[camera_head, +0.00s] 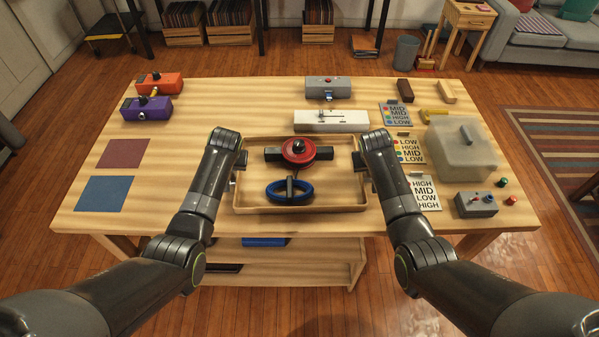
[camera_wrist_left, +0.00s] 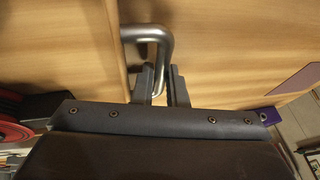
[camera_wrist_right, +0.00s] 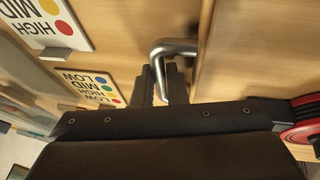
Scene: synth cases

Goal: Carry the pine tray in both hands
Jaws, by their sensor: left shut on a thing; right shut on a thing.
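The pine tray (camera_head: 345,209) is at the middle front of the table and looks about level. I cannot tell whether it touches the tabletop. It holds a red disc on a black bar (camera_head: 299,151) and a blue ring with a black piece (camera_head: 277,191). My left gripper (camera_head: 236,178) is shut on the tray's left metal handle, a bent grey bar (camera_wrist_left: 148,34). My right gripper (camera_head: 366,176) is shut on the right metal handle (camera_wrist_right: 177,46). In the head view my wrists partly hide both handles.
Behind the tray stand a white box (camera_head: 345,126) and a grey box (camera_head: 321,88). Label cards (camera_head: 423,195) lie close on the right, beside a clear cover (camera_head: 463,150) and a grey button box (camera_head: 475,204). Maroon (camera_head: 124,153) and blue (camera_head: 105,193) squares lie bare on the left.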

